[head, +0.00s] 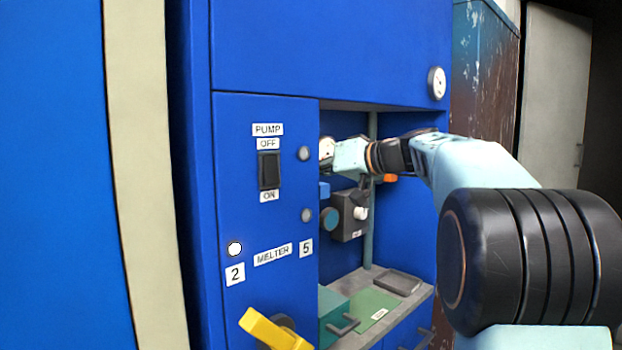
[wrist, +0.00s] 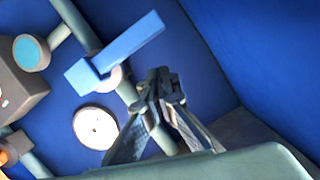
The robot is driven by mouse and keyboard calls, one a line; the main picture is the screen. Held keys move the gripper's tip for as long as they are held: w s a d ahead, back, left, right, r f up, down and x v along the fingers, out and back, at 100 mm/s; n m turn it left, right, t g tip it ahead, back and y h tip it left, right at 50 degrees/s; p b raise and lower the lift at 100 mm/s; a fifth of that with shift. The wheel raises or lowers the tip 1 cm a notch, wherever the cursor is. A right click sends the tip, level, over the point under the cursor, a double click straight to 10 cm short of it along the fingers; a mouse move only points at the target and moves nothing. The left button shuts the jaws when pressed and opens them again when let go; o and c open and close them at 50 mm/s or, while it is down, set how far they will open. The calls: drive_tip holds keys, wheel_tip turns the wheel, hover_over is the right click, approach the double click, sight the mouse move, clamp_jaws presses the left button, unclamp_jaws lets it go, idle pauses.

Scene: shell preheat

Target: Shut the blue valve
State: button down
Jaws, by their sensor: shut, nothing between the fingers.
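The blue valve's flat lever handle (wrist: 115,55) lies slanted across the upper middle of the wrist view, over a pipe on the blue back wall. In the head view only a small blue piece of it (head: 324,189) shows at the panel edge, inside the recess. My gripper (wrist: 160,78) is shut and empty. Its fingertips are just below and right of the handle in the wrist view; I cannot tell if they touch it. In the head view my gripper is small and dark under my wrist, its fingers hard to make out.
A white round gauge (wrist: 95,128) is near the fingers. A grey box (head: 350,215) with a teal knob (head: 329,220) sits below in the recess. An orange part (head: 390,178) is behind my wrist. The yellow lever (head: 272,330) sticks out of the front panel, under the pump switch (head: 269,170).

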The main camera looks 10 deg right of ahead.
drive_tip(key=r+v, duration=0.1)
drive_tip(key=v, duration=0.9)
drive_tip(key=shift+s+a+p, duration=0.25)
drive_tip(key=shift+a+p, duration=0.05)
drive_tip(key=shift+p, duration=0.05)
